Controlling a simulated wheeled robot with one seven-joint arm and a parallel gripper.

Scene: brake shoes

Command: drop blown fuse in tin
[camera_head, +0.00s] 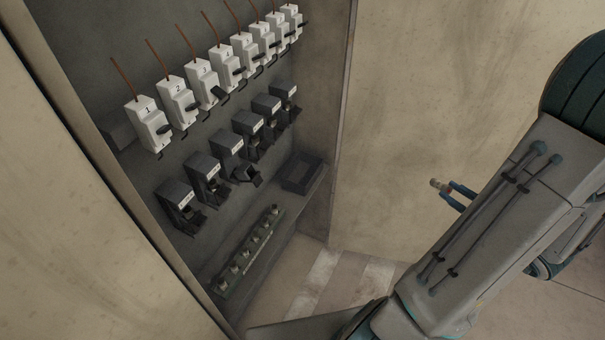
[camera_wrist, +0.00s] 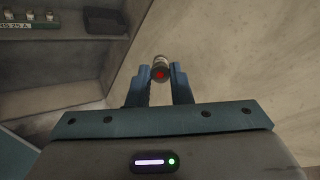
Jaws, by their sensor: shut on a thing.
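My gripper (camera_head: 446,187) is shut on a small fuse (camera_head: 436,183), held in the air in front of the cabinet's right wall. In the wrist view the fuse (camera_wrist: 160,66) sits between the two blue fingertips (camera_wrist: 161,77), with a red mark on the end facing the camera. A dark open box, which looks like the tin (camera_head: 299,188), stands on the cabinet's shelf, left of my gripper. It also shows at the upper left in the wrist view (camera_wrist: 104,35). The fuse is apart from it. The inside of the box is too dark to tell.
A rack of several spare fuses (camera_head: 248,253) lies on the shelf left of the box. Above are black fuse holders (camera_head: 205,170), one hanging open (camera_head: 243,173), and a row of numbered white breakers (camera_head: 148,124). The space right of the box is clear up to the wall.

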